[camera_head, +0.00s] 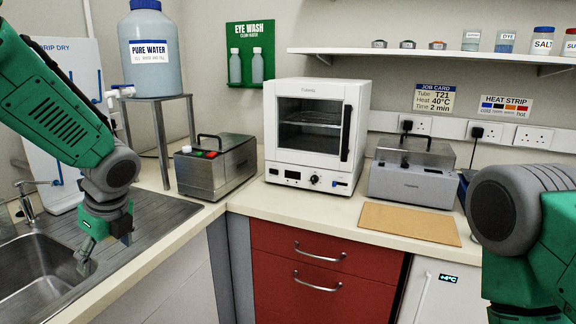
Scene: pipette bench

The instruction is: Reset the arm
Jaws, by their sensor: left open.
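My left arm (60,100) is green and dark grey and comes in from the upper left. My left gripper (86,262) hangs downward over the steel sink at the left; it looks empty, and its fingers are small and partly seen edge-on. My right arm (535,215) fills the lower right corner, with its grey joint in front of the right end of the counter. My right gripper is out of the picture.
A steel sink (30,275) lies under the left gripper. A water bottle (148,50) stands on a metal stand. A steel box (215,168), a white oven (316,135), another lidded box (412,180) and a tan board (410,223) are on the counter. A shelf (430,54) holds jars.

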